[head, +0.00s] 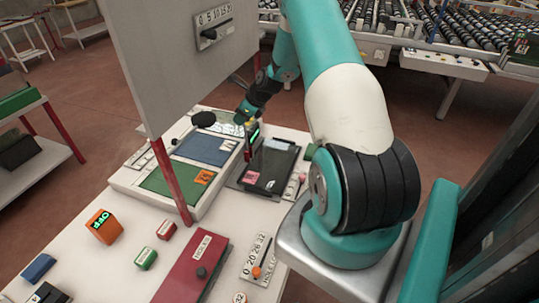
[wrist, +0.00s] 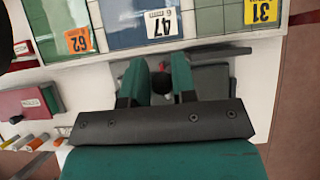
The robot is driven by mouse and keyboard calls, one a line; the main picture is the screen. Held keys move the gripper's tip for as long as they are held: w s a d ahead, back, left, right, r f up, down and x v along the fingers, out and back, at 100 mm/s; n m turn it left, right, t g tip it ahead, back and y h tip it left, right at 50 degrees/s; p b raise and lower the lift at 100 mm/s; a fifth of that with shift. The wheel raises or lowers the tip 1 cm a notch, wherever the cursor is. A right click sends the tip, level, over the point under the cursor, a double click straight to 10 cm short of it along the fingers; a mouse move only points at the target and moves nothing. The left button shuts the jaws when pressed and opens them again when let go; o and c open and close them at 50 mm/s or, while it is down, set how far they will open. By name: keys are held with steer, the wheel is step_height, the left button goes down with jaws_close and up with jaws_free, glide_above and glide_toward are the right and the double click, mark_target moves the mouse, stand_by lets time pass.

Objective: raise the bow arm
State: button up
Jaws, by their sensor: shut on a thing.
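My gripper (head: 250,132) is at the far right edge of the panelled tray, low over the table. In the wrist view its two green fingers (wrist: 158,82) stand on either side of a small dark round piece (wrist: 162,84) and are shut on it. That piece appears to be the grip of the bow arm. A dark bar (wrist: 222,53) runs close beyond the fingers and may be part of the same arm. Most of the bow arm is hidden by my gripper, so its tilt cannot be told.
A tray (head: 120,178) holds green, blue and pale panels with number labels. A black flat box (head: 272,160) lies beside it. A grey board (head: 180,60) on red posts rises at left. A red box (head: 190,270), an orange OFF block (head: 104,227) and a slider scale (head: 257,258) are nearer.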

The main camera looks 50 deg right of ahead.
steer(key=o, duration=0.7)
steer(key=shift+s+d+r+p, duration=0.25)
steer(key=shift+s+r+p, duration=0.2)
steer(key=shift+s, duration=0.3)
steer(key=shift+s+d+r+p, duration=0.2)
steer(key=shift+s+r+p, duration=0.2)
steer(key=shift+s, duration=0.3)
steer(key=shift+s+d+r+p, duration=0.2)
steer(key=shift+s+p, duration=0.1)
steer(key=shift+s, duration=0.35)
steer(key=shift+s+d+r+p, duration=0.15)
steer(key=shift+s+r+p, duration=0.1)
steer(key=shift+s, duration=0.35)
steer(key=shift+s+d+r+p, duration=0.2)
steer(key=shift+s+p, duration=0.1)
steer(key=shift+s, duration=0.35)
